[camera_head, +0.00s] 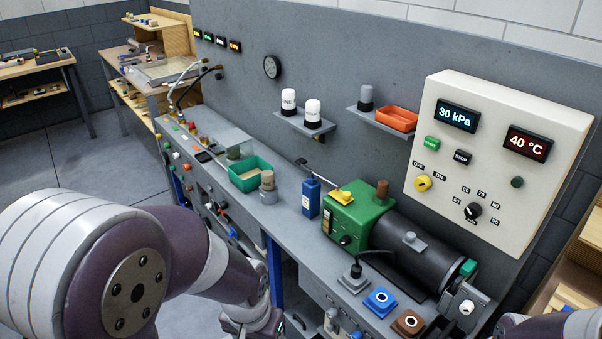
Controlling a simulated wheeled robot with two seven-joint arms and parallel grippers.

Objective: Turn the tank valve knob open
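A dark cylindrical tank (412,256) lies on the grey bench, joined to a green pump housing (352,218). A small grey valve-like fitting (411,241) stands on top of the tank. A green block (467,268) sits at its right end, and a grey box with a white round knob (466,307) is just below it. I cannot tell which of these is the tank valve knob or how it is turned. My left arm comes in from the left and reaches down to the bottom edge; its fingers are not seen. Only a bit of my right arm shows at the bottom right.
A control panel (497,150) on the wall reads 30 kPa and 40 °C. A green tray (250,174) is further left. An orange tray (397,118) sits on a shelf.

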